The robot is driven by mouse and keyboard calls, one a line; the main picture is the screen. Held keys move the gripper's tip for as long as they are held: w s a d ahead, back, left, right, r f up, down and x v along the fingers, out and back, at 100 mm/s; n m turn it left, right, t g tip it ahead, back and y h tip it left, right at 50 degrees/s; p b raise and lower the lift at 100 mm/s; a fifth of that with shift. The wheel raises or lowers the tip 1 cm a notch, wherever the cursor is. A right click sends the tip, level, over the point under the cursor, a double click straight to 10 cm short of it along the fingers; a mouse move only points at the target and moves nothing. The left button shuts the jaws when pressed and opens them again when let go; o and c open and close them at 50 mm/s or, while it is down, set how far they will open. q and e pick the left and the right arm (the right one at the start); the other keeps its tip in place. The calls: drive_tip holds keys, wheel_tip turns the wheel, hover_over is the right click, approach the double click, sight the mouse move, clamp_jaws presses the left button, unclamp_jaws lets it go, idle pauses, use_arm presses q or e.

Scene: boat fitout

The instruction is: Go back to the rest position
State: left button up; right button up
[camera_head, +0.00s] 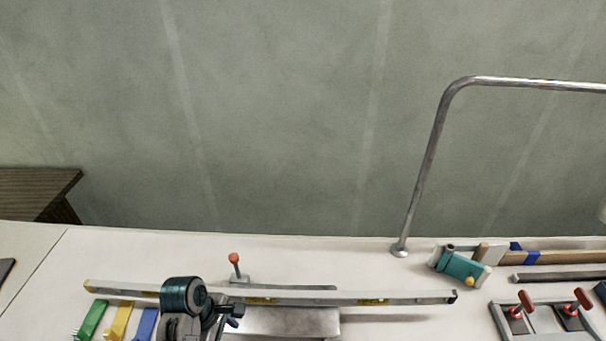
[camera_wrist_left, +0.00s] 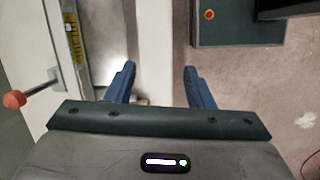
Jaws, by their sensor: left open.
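My left gripper (camera_head: 233,322) shows in the head view at the bottom, just left of centre, partly hidden behind its own wrist. In the left wrist view its two blue fingers (camera_wrist_left: 163,80) stand wide apart with nothing between them. Beyond them are the pale bench edge and the floor. My right gripper is in neither view.
A long spirit level (camera_head: 400,297) lies across the bench (camera_head: 350,255), close by my left arm. A red-knobbed lever (camera_head: 235,260) rises behind it. A metal plate (camera_head: 290,322) lies in front. A bent steel rail (camera_head: 433,150) stands right. Coloured clamps (camera_head: 118,320) lie left.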

use_arm(q)
drive_tip(key=s+a+r+m+t+y, duration=0.2)
drive_tip(key=s+a+m, duration=0.3)
drive_tip(key=s+m, duration=0.3)
drive_tip(key=s+a+r+m+t+y, duration=0.1)
drive_tip(key=s+a+r+m+y, duration=0.1)
drive_tip(key=s+a+m, duration=0.45)
wheel_tip(320, 180, down, 35)
drive_tip(key=m+g+b, duration=0.1)
drive_tip(key=m+b, duration=0.1)
drive_tip(key=b, duration=0.4)
drive_tip(key=s+a+f+b, duration=0.1)
drive_tip(key=s+f+b, duration=0.1)
drive_tip(key=s+f, duration=0.7)
drive_tip(key=s+a+f+g+b, duration=0.1)
drive_tip(key=s+f+b, duration=0.2)
drive_tip(key=s+f, duration=0.7)
wheel_tip(320, 180, down, 7)
drive_tip(key=shift+f, duration=0.15)
